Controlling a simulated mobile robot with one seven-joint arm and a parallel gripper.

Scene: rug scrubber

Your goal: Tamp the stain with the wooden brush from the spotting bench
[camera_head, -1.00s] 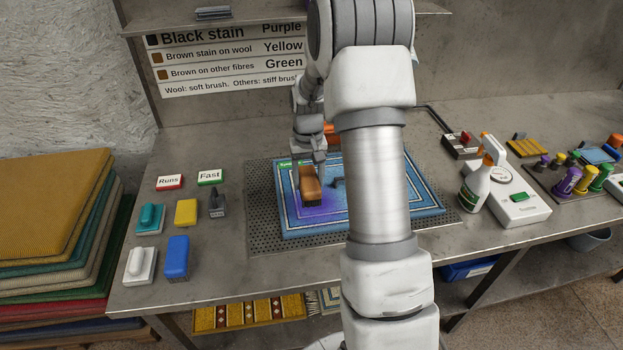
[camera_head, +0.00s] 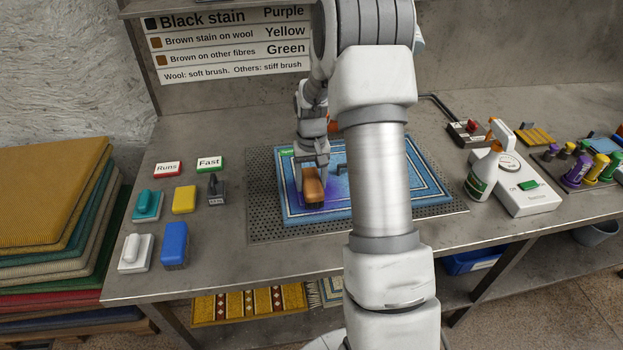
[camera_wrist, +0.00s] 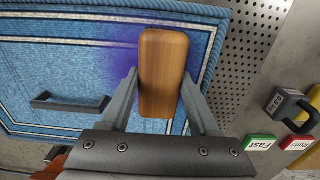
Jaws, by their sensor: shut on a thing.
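The wooden brush (camera_head: 312,188) is a brown wooden block held between the fingers of my gripper (camera_head: 312,168). In the wrist view the brush (camera_wrist: 163,72) sits between the two fingers of my gripper (camera_wrist: 163,95), which is shut on it. The brush is over the purple patch on the blue rug (camera_head: 400,208), near the rug's left side. The purple stain (camera_wrist: 120,65) shows around the brush in the wrist view; the part under it is hidden. I cannot tell whether the bristles touch the rug.
The rug lies on a perforated plate (camera_head: 262,220) on the bench. "Runs" (camera_head: 168,168) and "Fast" (camera_head: 209,163) cards, a blue brush (camera_head: 175,245) and a yellow block (camera_head: 184,199) stand left. A spray bottle (camera_head: 484,172) and a white device (camera_head: 525,195) stand right. A black handle (camera_wrist: 70,102) is on the rug.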

